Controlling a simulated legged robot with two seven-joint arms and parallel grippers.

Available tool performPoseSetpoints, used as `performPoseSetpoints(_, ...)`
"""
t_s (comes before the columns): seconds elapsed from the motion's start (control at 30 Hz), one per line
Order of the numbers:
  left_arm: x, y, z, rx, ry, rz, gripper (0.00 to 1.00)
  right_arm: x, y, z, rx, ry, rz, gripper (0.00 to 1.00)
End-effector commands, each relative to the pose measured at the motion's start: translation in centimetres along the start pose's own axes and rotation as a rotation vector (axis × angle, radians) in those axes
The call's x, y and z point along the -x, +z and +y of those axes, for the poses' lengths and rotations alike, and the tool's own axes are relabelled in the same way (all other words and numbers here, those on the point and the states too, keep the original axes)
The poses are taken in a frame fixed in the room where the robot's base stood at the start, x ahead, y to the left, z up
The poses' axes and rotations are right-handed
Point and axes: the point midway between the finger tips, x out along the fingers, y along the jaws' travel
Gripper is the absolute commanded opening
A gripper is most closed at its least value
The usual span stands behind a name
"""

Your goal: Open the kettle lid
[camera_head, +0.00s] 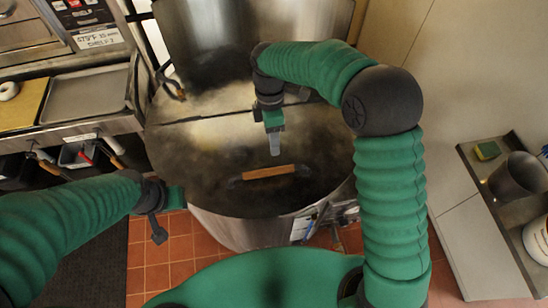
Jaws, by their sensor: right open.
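The kettle (235,230) is a large round metal vessel in the middle of the view. Its dark, stained metal lid (195,165) lies flat and shut on top. A straight wooden handle (270,172) sits near the lid's front. My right gripper (275,150) hangs over the lid, pointing down, just behind the handle in the picture. It is open and holds nothing; whether it touches the lid is unclear. My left gripper (160,222) is at the kettle's front left side, apart from the handle, and its jaw opening cannot be made out.
At the left is a counter with a metal tray (88,95), a wooden board (22,104) and a bagel (8,90). At the right, a low shelf holds a sponge (487,151), a dark metal pot (518,180) and a white bucket (538,240). A metal panel (250,25) rises behind the kettle.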

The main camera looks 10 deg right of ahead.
Motion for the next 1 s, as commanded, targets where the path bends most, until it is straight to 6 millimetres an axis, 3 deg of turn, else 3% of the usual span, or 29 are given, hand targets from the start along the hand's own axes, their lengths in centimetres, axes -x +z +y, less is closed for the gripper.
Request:
performPoseSetpoints(0.3, 2.1, -0.6, 0.0, 0.000, 0.000, 0.001, 0.36, -8.5, 0.2, 0.5, -0.001, -0.012, 0.001, 0.44)
performPoseSetpoints(0.5, 2.9, -0.8, 0.0, 0.000, 0.000, 0.001, 0.36, -12.3, 0.1, 0.3, -0.003, -0.007, 0.001, 0.44)
performPoseSetpoints(0.87, 3.0, -0.8, 0.0, 0.000, 0.000, 0.001, 0.36, -13.7, 0.2, 0.6, -0.003, -0.005, 0.002, 0.44)
performPoseSetpoints(1.0, 2.9, -0.8, 0.0, 0.000, 0.000, 0.001, 0.36, -13.6, 0.2, 0.7, -0.003, -0.005, 0.002, 0.29)
